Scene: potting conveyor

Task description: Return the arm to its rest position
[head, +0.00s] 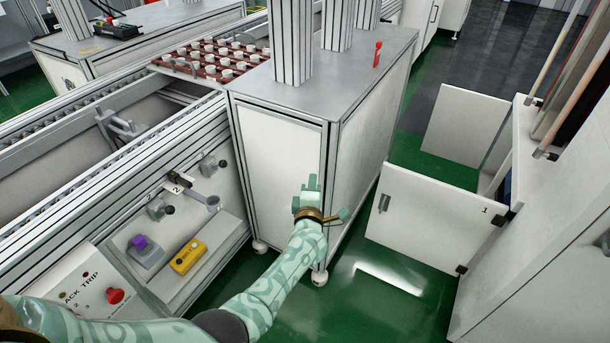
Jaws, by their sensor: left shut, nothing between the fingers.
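My left arm comes in from the lower left, in patterned pale green. My left gripper (312,182) is shut and empty. In the picture it lies over the right edge of the white cabinet's front; I cannot tell how close it is to the panel. My right gripper does not show.
The white machine cabinet (278,165) stands ahead, with a red handle (377,54) on top. A conveyor with a tray of pots (215,60) runs left. Below it are a yellow box (188,257) and red button (115,296). An open door marked 1 (435,215) juts out right, above green floor.

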